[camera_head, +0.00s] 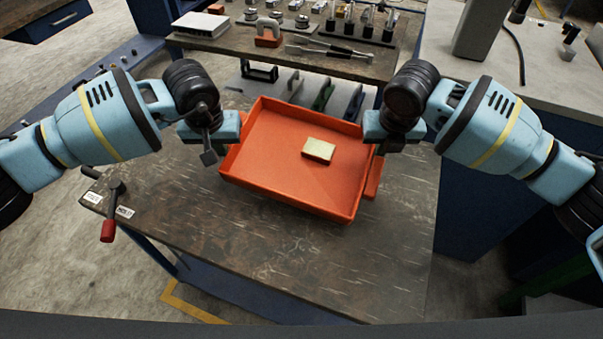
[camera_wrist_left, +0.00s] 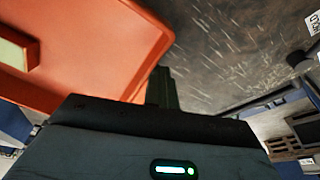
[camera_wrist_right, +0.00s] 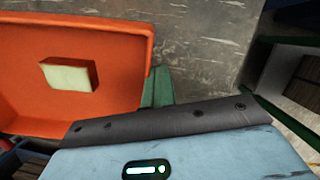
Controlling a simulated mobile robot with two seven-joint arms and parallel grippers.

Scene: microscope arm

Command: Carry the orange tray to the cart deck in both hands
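The orange tray (camera_head: 290,180) is over the dark worktable, with a pale yellow block (camera_head: 319,149) inside it. Whether the tray rests on the table is unclear. My left gripper (camera_head: 222,130) is at the tray's left side. My right gripper (camera_head: 378,130) is at its right side, by the far end of an orange side handle (camera_head: 374,177). In the left wrist view the tray (camera_wrist_left: 110,70) is beside a dark finger. In the right wrist view its wall (camera_wrist_right: 143,60) is beside green fingers. The grip is hidden on both sides. I cannot identify the cart deck.
The worktable (camera_head: 270,255) is bare in front of the tray. A red-handled lever (camera_head: 109,215) is at its left edge. Behind the tray are slotted plates and a raised shelf (camera_head: 300,60) with tools and small parts. A light-topped bench (camera_head: 545,80) stands at the right.

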